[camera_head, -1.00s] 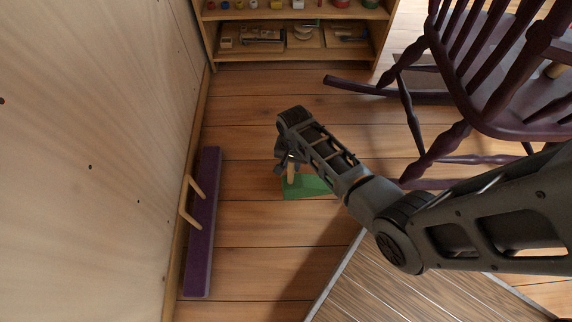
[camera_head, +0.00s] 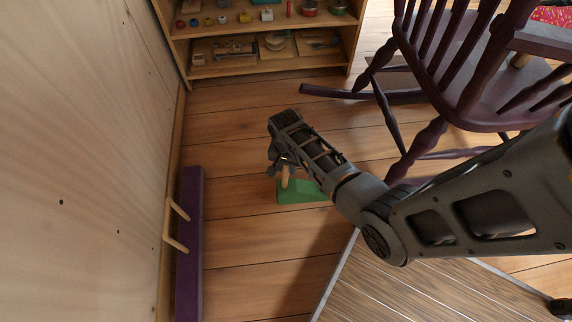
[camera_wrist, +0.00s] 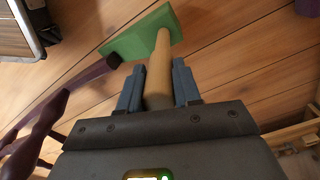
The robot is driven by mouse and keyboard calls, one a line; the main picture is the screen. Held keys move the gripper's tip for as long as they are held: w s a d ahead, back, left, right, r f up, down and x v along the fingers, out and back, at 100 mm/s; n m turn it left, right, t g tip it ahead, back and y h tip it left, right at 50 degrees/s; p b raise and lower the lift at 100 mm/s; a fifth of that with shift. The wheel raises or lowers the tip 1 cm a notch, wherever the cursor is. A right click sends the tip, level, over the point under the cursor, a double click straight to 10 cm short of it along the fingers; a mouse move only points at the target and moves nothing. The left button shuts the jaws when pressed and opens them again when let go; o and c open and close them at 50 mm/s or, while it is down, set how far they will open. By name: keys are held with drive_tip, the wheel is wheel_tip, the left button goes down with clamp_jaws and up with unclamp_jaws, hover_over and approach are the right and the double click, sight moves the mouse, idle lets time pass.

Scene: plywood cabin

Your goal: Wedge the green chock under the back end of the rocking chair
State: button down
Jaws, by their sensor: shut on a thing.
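The green chock (camera_head: 300,190) is a green wedge with a light wooden peg handle, low over or on the plank floor; I cannot tell if it touches. My gripper (camera_head: 284,166) is above it, partly hidden by my own arm. In the wrist view my gripper (camera_wrist: 158,88) has its blue-grey fingers on both sides of the handle, and the green chock (camera_wrist: 140,36) lies beyond them. The dark purple rocking chair (camera_head: 440,120) stands to the right of the chock. Its rocker end (camera_head: 330,90) points left, up the picture from my gripper, apart from the chock.
A purple board with wooden handles (camera_head: 190,245) lies along the plywood wall (camera_head: 90,160) at left. A low shelf (camera_head: 260,68) with small items stands at the back. Bare floor (camera_head: 230,130) lies between wall and chair.

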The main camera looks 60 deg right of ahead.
drive_tip(key=shift+s+d, duration=0.1)
drive_tip(key=shift+s, duration=0.05)
drive_tip(key=shift+f+b, duration=1.7)
drive_tip(key=shift+f, duration=0.55)
drive_tip(key=shift+w, duration=0.2)
